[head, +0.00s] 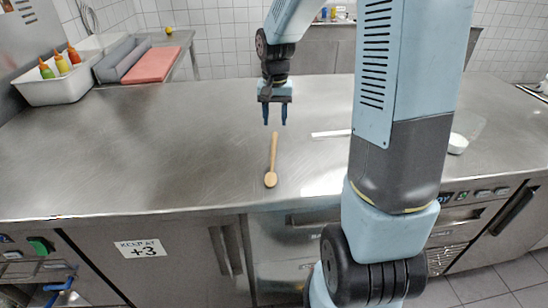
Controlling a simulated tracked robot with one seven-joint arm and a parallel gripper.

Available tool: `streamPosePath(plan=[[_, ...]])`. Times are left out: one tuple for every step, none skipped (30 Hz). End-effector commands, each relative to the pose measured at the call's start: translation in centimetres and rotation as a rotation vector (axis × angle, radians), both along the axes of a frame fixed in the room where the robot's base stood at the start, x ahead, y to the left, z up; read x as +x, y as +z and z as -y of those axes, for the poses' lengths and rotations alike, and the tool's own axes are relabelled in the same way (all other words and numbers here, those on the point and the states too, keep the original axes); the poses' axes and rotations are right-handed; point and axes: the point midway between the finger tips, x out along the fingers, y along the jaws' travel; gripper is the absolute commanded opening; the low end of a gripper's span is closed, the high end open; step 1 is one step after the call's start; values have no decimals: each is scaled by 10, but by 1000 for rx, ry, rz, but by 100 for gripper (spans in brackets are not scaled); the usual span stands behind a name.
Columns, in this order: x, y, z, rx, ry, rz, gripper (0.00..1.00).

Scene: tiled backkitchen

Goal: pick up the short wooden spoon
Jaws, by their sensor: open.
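A short wooden spoon (272,163) lies on the steel counter (180,150). Its bowl points toward the front edge and its handle points away, toward the back. My gripper (275,115) hangs with its fingers down, just beyond the handle's far end in the picture. The two blue fingers are apart with nothing between them. How high the fingertips are above the counter I cannot tell.
A white bin (62,82) with sauce bottles stands at the back left, near a red board (150,64). A flat pale strip (331,133) lies right of the spoon, partly behind my arm. A white bowl (457,144) sits further right. The counter's left is clear.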

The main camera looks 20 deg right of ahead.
Motion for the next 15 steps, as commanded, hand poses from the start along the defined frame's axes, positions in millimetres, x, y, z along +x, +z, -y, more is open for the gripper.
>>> streamPosePath(plan=[[-1, -8, 0, 0, 0, -3, 44], [-1, -12, 0, -1, 1, -4, 44], [0, -15, 0, -1, 1, -1, 44], [0, -18, 0, -1, 1, -1, 44], [0, -20, 0, -1, 1, -1, 44], [0, -22, 0, -1, 1, -1, 44], [0, -23, 0, -1, 1, -1, 44], [0, -24, 0, -1, 1, 0, 44], [0, -26, 0, 0, 1, 0, 44], [0, -28, 0, 0, 1, 0, 44], [1, -30, 0, 0, 1, -1, 44], [1, -35, 0, 0, 1, -2, 44], [1, -39, 0, 0, 1, -3, 44], [1, -43, -1, 0, 0, -3, 44], [2, -49, -1, 1, 1, -4, 44]])
